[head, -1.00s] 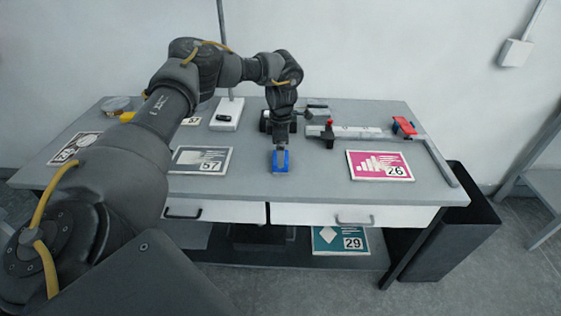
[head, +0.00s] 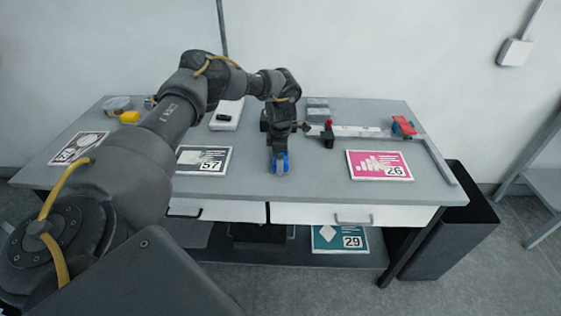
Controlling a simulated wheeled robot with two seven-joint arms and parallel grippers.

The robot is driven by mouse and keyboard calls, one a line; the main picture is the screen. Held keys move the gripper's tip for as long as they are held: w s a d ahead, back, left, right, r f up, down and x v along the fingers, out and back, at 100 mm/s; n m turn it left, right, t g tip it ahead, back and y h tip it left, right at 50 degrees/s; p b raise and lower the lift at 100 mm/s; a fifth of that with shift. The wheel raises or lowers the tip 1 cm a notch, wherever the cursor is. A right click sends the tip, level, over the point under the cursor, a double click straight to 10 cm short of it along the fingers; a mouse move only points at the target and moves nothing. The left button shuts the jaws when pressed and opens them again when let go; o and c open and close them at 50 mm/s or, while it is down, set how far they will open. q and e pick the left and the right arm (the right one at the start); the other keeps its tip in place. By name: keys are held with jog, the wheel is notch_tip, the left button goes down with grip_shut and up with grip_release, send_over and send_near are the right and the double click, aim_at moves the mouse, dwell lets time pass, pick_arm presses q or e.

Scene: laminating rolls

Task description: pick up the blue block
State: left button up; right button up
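The blue block (head: 286,163) is on the grey table near its front edge, in the middle of the head view. My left gripper (head: 279,158) points down over it, with a dark finger across the block's near face and blue showing on both sides. The gripper hides much of the block. I cannot tell whether the fingers are shut on it or only around it, nor whether the block is off the table. My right gripper is not in view.
A card marked 57 (head: 203,160) lies left of the block, and a pink card marked 26 (head: 379,165) lies right. A trimmer with a red part (head: 403,127) is at the back right. A yellow block (head: 130,117) is at the back left. The table front (head: 310,185) is clear.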

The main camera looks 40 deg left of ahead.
pick_arm(q)
jog(key=shift+r, duration=0.45)
jog(key=r, duration=0.1)
jog(key=r+b, duration=0.1)
jog(key=r, duration=0.1)
jog(key=shift+s+d, duration=0.15)
jog(key=shift+d, duration=0.05)
jog(key=s+d+r+b, duration=0.1)
jog(key=s+d+r, duration=0.8)
jog(key=shift+s+d, duration=0.25)
jog(key=shift+s, duration=0.05)
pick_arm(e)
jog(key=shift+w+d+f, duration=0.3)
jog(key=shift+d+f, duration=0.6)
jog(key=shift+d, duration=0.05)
pick_arm(q)
jog(key=shift+r, duration=0.1)
